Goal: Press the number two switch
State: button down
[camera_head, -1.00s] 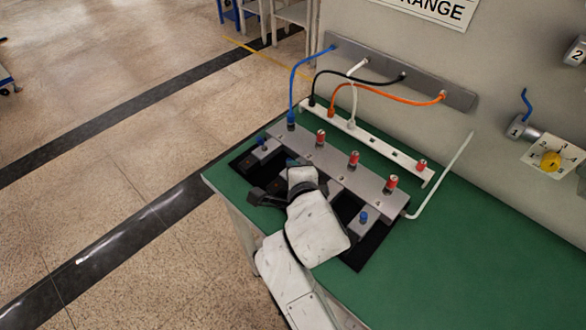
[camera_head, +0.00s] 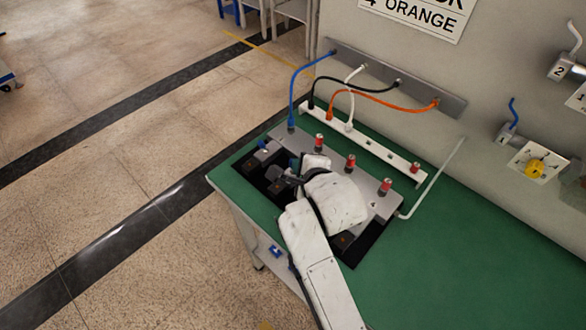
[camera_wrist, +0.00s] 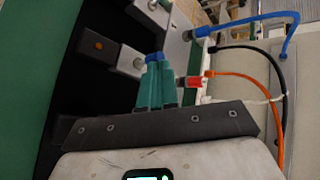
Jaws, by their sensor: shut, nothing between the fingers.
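The grey switch unit (camera_head: 338,172) lies on the green table, with a row of red-capped posts (camera_head: 350,163) along it. A blue switch cap (camera_head: 262,143) shows at its left end; the other caps are mostly hidden by my arm. A grey block with an orange dot (camera_wrist: 97,46) lies to the left in the wrist view.
Blue, black, white and orange cables (camera_head: 400,105) run from a white strip (camera_head: 385,153) to a wall rail. A white bent rod (camera_head: 435,178) stands right of the unit. Wall holders (camera_head: 560,67) carry numbers. The green table (camera_head: 450,260) is clear at right.

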jog(key=shift+w+d, duration=0.35)
jog(key=shift+w, duration=0.15)
jog(key=shift+r+p, duration=0.1)
jog(key=shift+p, duration=0.2)
jog(key=shift+r+p, duration=0.65)
jog(key=shift+r, duration=0.1)
